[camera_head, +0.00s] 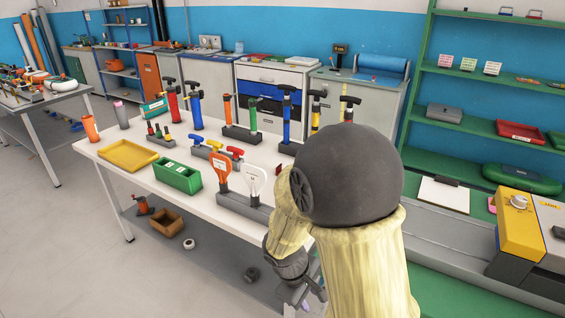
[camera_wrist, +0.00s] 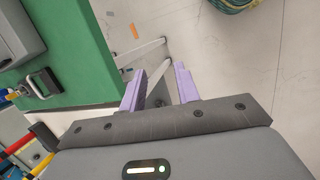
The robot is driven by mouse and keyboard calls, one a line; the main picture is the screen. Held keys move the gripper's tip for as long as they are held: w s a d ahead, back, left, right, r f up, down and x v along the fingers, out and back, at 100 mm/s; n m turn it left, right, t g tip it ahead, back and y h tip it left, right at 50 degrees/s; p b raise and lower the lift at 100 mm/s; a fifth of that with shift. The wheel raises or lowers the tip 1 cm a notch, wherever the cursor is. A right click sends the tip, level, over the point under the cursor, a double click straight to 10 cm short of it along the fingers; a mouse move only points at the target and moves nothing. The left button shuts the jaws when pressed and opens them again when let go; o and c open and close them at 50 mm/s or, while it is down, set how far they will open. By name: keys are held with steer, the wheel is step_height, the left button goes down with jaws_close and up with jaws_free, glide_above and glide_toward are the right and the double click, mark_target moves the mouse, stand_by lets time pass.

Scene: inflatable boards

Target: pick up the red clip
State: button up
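Two small clip-like objects with wire handles stand on the top green shelf at the upper right of the head view. The right one (camera_head: 534,14) looks red, and the left one (camera_head: 506,11) shows a darker, mixed colour; both are too small to be sure. My gripper (camera_head: 307,298) hangs low in front of the white table, far from that shelf. In the wrist view, my gripper (camera_wrist: 160,88) has its two purple fingers apart with nothing between them. A black clip-like object with a metal handle (camera_wrist: 42,84) shows at the left, by a green surface.
The white table (camera_head: 130,172) holds hand pumps, a yellow tray (camera_head: 128,155), a green bin (camera_head: 178,177) and paddle-shaped tools. My arm covers its right end. Green shelves (camera_head: 470,75) and a yellow machine (camera_head: 520,228) are at the right. The floor at the left is mostly clear.

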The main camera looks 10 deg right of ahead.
steer(key=s+d+r+m+y+p, duration=0.1)
steer(key=r+m+p, duration=0.2)
steer(key=r+p, duration=0.4)
steer(key=s+d+r+m+t+y+p, duration=0.1)
steer(key=s+r+m+p, duration=0.1)
steer(key=r+p, duration=0.6)
steer(key=s+d+r+m+t+y+p, duration=0.1)
steer(key=r+m+p, duration=0.3)
steer(key=r, duration=1.1)
steer(key=p, duration=0.3)
steer(key=shift+s+d+r+y, duration=0.25)
steer(key=shift+s+y, duration=0.05)
